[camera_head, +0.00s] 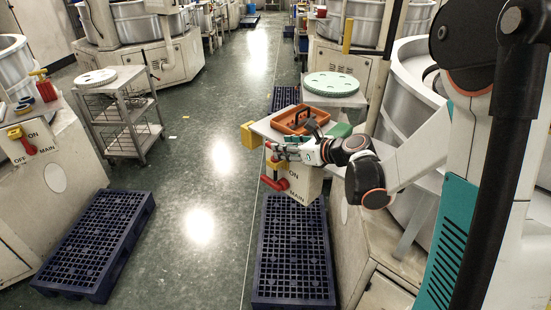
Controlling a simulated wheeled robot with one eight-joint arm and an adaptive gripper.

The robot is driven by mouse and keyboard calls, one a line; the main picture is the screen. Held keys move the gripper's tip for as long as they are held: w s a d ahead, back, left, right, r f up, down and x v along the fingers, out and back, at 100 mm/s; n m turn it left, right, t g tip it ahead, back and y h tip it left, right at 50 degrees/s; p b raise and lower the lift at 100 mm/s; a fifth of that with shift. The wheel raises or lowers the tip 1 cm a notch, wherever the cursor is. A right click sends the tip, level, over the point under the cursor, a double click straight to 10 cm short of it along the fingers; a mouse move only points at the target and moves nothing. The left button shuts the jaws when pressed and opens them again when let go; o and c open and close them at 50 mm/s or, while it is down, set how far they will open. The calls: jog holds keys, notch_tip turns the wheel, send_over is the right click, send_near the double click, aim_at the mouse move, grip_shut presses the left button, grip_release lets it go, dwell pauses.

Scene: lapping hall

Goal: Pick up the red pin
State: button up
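Whether the fingers are open or shut on something cannot be told. A yellow piece (273,163) shows just below the fingers, above a red rotary switch handle (275,183) on a box marked ON and MAIN. A red upright object (46,91) stands on the left-hand cabinet; I cannot tell whether it is a pin.
Blue pallets (100,240) (293,255) lie on the floor either side of a clear aisle. A wire trolley (118,115) stands at left.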

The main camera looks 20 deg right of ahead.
aim_at(267, 144)
jog(key=b+x, duration=0.1)
jog(key=x, duration=0.4)
jog(key=shift+w+f+b, duration=0.1)
jog(key=shift+f+b, duration=0.05)
jog(key=shift+b, duration=0.2)
grip_shut()
